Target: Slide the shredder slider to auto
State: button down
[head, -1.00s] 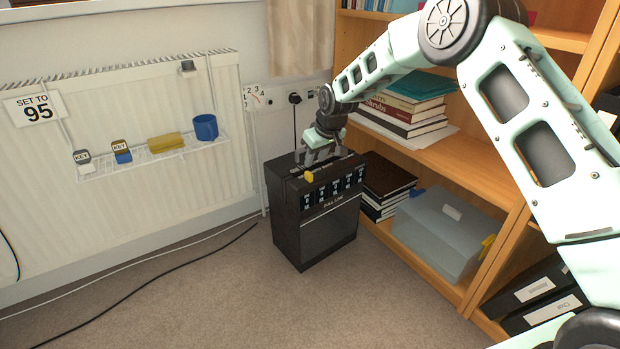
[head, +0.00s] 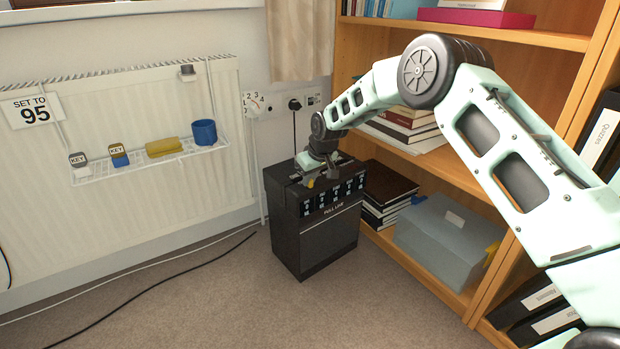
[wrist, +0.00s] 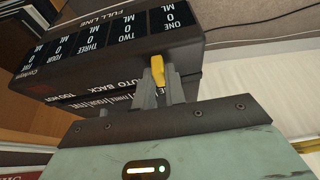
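The black shredder (head: 318,232) stands on the carpet between the radiator and the bookcase. Its yellow slider knob (head: 310,183) is at the top front edge, towards the left, and it also shows in the wrist view (wrist: 158,71). My gripper (head: 322,176) is down at the top of the shredder. In the wrist view its two grey fingers (wrist: 162,88) are close together, one on each side of the yellow knob, and look shut on it. The wrist view shows upside-down lettering "AUTO BACK" on the shredder's top, partly hidden by my gripper.
The bookcase (head: 460,150) with books and a grey box (head: 446,238) is close on the right. A radiator (head: 120,200) with a wire shelf (head: 135,167) is on the left. Cables lie on the carpet (head: 200,300), which is otherwise clear in front.

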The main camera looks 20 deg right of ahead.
aim_at(319, 179)
jog(key=d, duration=0.1)
jog(key=w+d+p, duration=0.1)
jog(key=d+p, duration=0.1)
jog(key=d, duration=0.1)
jog(key=shift+w+r, duration=0.15)
jog(key=shift+w, duration=0.15)
jog(key=shift+w+d, duration=0.15)
jog(key=shift+d, duration=0.1)
jog(key=c, duration=1.4)
grip_release()
jog(key=shift+c, duration=0.2)
jog(key=p+v, duration=0.6)
jog(key=v, duration=1.1)
